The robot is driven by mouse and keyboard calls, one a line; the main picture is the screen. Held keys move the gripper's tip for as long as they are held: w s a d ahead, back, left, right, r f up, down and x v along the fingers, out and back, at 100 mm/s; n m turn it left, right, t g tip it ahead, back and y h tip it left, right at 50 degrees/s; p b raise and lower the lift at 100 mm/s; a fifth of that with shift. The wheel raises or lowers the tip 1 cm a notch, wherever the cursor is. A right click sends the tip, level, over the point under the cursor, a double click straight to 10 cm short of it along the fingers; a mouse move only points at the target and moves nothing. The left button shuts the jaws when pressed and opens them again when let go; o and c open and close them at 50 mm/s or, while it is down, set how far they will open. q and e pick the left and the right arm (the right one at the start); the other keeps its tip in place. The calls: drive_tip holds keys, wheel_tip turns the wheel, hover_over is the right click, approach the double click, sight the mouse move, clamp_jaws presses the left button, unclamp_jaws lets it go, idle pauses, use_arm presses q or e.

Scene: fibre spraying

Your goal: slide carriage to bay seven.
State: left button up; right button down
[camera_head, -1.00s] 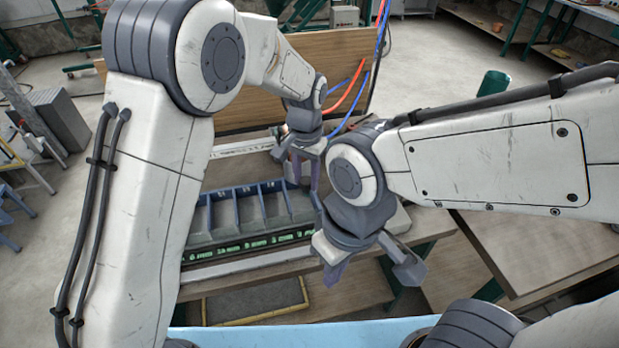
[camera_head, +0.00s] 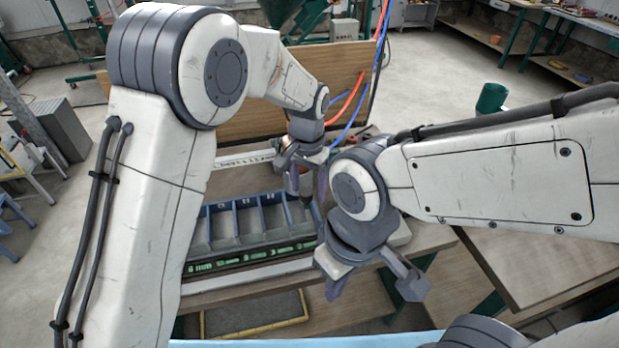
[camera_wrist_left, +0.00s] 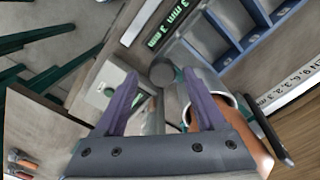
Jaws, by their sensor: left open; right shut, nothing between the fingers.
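My left gripper (camera_head: 306,188) is open, above the right end of a blue-grey bin tray (camera_head: 256,247). In the left wrist view, its purple fingers (camera_wrist_left: 162,78) are apart, with a grey round knob (camera_wrist_left: 162,71) showing beyond and between their tips; contact cannot be told. I cannot tell for sure which part is the carriage. An orange-brown cup-like thing (camera_wrist_left: 252,142) with a pale rim is partly behind the right finger. My right gripper (camera_head: 372,287) is shut and empty, in front of the tray and to its right. Bay seven cannot be picked out.
The tray has several open compartments and green mm labels on its front. A wooden board (camera_head: 345,75) with red and blue hoses stands behind. A wooden table (camera_head: 545,265) is at right. A yellow-edged dark mat (camera_head: 255,313) lies below the tray. A pale box (camera_wrist_left: 106,88) is near the left finger.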

use_arm(q)
wheel_tip(320, 180, up, 10)
drive_tip(key=b, duration=0.2)
idle(0.4)
drive_tip(key=s+a+f, duration=0.2)
drive_tip(key=s, duration=0.7)
drive_tip(key=s+a+f+b, duration=0.1)
drive_tip(key=s+a+f, duration=0.1)
drive_tip(key=s, duration=0.7)
drive_tip(key=s+a+f+h+b, duration=0.1)
drive_tip(key=s+a+f, duration=0.1)
drive_tip(key=s, duration=0.7)
drive_tip(key=shift+a+f+m, duration=0.15)
drive_tip(key=shift+f+m, duration=0.25)
drive_tip(key=shift+s, duration=0.1)
